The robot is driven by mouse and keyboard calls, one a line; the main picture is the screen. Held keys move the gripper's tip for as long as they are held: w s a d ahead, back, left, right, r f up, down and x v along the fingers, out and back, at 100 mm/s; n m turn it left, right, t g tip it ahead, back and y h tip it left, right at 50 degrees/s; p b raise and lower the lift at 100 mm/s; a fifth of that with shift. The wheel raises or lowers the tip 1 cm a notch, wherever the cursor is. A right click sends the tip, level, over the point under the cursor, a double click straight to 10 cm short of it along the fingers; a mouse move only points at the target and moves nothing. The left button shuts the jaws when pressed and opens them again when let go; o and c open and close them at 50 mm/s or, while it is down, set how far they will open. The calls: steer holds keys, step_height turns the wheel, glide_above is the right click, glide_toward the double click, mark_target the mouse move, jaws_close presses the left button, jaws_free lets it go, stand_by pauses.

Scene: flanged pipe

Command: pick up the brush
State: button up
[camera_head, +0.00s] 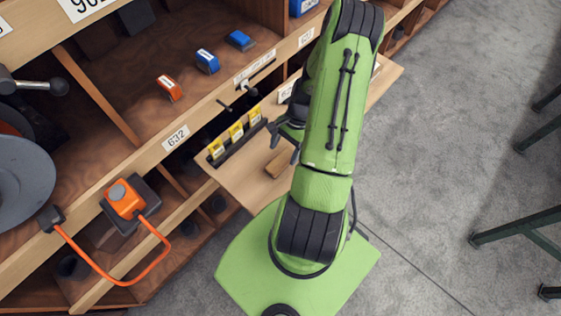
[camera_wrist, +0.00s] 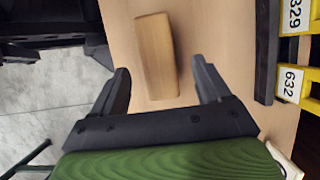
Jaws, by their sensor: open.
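The brush appears as a plain wooden block (camera_wrist: 156,50) lying on a light wooden board (camera_wrist: 225,35) in the wrist view; no bristles show. In the head view the brush (camera_head: 277,165) is small and partly hidden beside my arm. My gripper (camera_wrist: 161,78) is open and empty. Its two black fingers are spread to the left and right of the brush's near end in the wrist view, apart from it. In the head view my gripper (camera_head: 284,142) hangs above the board, close to the brush.
Yellow labelled holders (camera_head: 236,132) stand in a black rail along the board's shelf side. The wooden shelf unit (camera_head: 150,155) rises at left, with an orange box (camera_head: 125,200) and cable. Green metal legs (camera_head: 520,230) stand at right. Open grey floor (camera_head: 430,150) lies between.

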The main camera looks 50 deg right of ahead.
mark_target(281, 159)
steer(key=x, duration=0.4)
steer(key=shift+a+f, duration=0.2)
steer(key=shift+f, duration=0.2)
steer(key=shift+f, duration=0.3)
steer(key=c, duration=1.3)
step_height(281, 159, up, 11)
steer(key=shift+f+p, duration=0.15)
steer(key=shift+p, duration=0.25)
steer(key=shift+s, duration=0.1)
